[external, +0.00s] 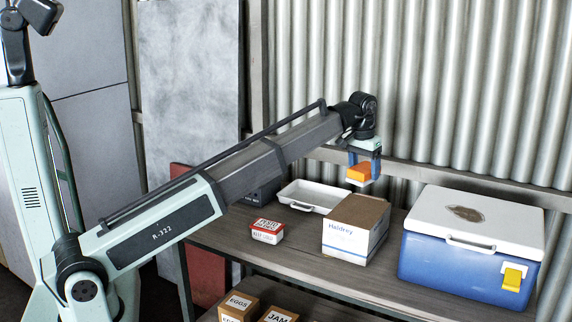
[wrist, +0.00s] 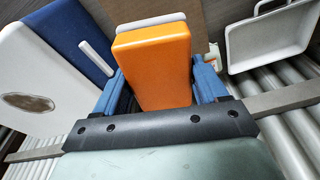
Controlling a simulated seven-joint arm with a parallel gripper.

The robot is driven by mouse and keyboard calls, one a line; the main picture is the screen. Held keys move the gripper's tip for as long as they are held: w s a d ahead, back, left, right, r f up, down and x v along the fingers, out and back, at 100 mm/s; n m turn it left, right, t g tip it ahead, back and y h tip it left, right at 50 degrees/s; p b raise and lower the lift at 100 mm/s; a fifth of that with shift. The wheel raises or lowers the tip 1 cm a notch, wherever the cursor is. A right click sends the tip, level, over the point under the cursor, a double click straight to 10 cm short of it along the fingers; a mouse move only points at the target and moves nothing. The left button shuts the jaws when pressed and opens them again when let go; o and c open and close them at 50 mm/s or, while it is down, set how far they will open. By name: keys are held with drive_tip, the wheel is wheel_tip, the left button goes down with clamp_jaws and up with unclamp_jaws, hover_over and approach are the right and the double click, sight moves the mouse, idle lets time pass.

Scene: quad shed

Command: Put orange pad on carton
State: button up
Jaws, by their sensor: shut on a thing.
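The orange pad (external: 359,173) is a small orange block with a pale lower layer. My gripper (external: 364,166) is shut on it and holds it in the air, above and a little behind the carton. In the wrist view the orange pad (wrist: 153,65) sits between the two blue fingers of my gripper (wrist: 155,85). The carton (external: 353,236) is a white box with a brown top and blue lettering, standing on the wooden bench. In the wrist view a brown surface (wrist: 222,22), likely the carton or bench, shows behind the pad.
A blue cooler (external: 455,262) with a white lid stands right of the carton. A white tray (external: 310,197) lies behind left, and a red-and-white tub (external: 267,231) sits left. The corrugated wall (external: 480,90) and a rail are close behind my gripper.

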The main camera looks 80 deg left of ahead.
sight(360, 209)
drive_tip(key=shift+s+n, duration=0.35)
drive_tip(key=shift+n, duration=0.85)
drive_tip(key=shift+f, duration=5.05)
drive_tip(key=shift+f, duration=0.15)
drive_tip(key=o, duration=1.1)
drive_tip(key=r, duration=0.4)
drive_tip(key=s+r, duration=0.1)
drive_tip(key=r, duration=0.3)
drive_tip(key=d+r, duration=0.1)
drive_tip(key=r, duration=0.3)
drive_tip(key=shift+s+d+r, duration=0.1)
drive_tip(key=shift+s, duration=0.05)
